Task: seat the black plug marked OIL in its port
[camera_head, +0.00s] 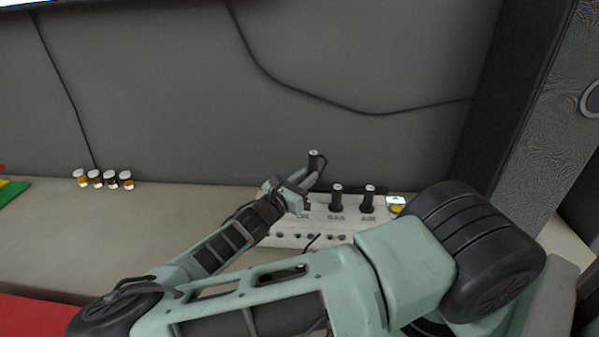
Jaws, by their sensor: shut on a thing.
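My gripper (313,177) is shut on a black plug with a pale top (315,160), which it holds up above the left part of the white port panel (272,241). Below the gripper, a partly hidden label (302,217) looks like OIL. My gripper and wrist cover part of that place, so I cannot see the port opening clearly. I cannot read any marking on the held plug. The plug seems apart from the panel.
Two black plugs stand upright above the labels GAS (337,199) and AIR (368,199). A yellow button (397,209) is at the panel's right end. Several small jars (103,180) stand at the left by the wall. The bench (190,205) between is clear.

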